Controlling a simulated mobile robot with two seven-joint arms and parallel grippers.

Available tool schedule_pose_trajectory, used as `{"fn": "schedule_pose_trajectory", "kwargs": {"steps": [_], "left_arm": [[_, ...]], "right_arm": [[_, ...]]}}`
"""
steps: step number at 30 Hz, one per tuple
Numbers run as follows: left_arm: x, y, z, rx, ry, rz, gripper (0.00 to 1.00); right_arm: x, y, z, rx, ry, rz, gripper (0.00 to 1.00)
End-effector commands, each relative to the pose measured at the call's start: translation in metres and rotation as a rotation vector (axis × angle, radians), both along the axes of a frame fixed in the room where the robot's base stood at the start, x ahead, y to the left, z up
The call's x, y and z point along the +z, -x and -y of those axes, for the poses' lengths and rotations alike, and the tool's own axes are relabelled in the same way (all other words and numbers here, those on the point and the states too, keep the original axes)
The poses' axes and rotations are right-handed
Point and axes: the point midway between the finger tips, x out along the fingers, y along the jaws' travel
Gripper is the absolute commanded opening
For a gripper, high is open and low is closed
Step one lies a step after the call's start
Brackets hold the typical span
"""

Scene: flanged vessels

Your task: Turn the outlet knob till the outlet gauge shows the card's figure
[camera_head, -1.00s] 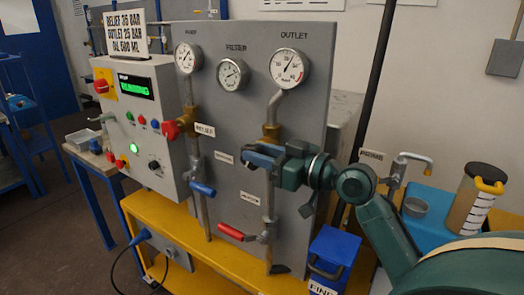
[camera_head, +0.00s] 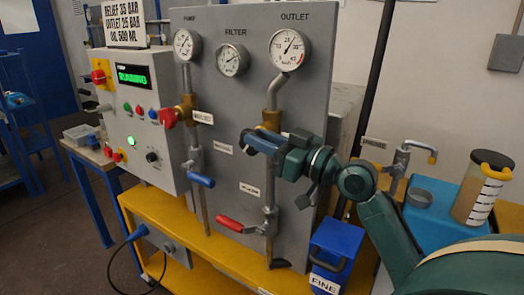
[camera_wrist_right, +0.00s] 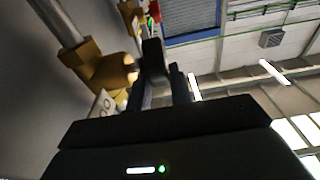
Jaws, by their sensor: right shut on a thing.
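The outlet gauge (camera_head: 290,50) is a round white dial at the upper right of the grey panel, with its needle pointing up and slightly right; the exact reading is too small to tell. The card (camera_head: 125,24) reads relief 35 bar, outlet 25 bar, oil 500 ml. My right gripper (camera_head: 258,142) is at the brass outlet valve (camera_head: 271,120), below that gauge. It hides the outlet knob in the head view. In the right wrist view, the dark knob (camera_wrist_right: 153,58) sits between the fingers, which are shut on it, beside the brass body. My left gripper is not in view.
A red-handled valve (camera_head: 232,225) is below my right gripper, and a blue-handled one (camera_head: 200,180) is to its left. The control box (camera_head: 140,115) shows a green running display.

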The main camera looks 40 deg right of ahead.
Motion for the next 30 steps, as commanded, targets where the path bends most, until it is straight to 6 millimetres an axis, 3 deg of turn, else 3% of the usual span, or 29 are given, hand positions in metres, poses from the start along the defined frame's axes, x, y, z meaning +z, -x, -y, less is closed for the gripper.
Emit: {"fn": "schedule_pose_trajectory", "kwargs": {"steps": [11,12,14,23,30], "left_arm": [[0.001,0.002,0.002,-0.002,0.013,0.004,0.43],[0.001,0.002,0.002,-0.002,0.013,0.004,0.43],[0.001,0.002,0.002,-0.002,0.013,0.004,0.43],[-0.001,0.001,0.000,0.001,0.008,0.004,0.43],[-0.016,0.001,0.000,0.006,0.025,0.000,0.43]], "right_arm": [[0.000,0.000,0.000,0.000,-0.004,0.011,0.00],[0.000,0.000,0.000,0.000,-0.004,0.011,0.24],[0.000,0.000,0.000,0.000,-0.004,0.011,0.29],[-0.002,0.003,0.001,0.000,-0.003,0.011,0.30],[-0.011,0.034,0.014,-0.001,-0.001,0.008,0.30]]}}
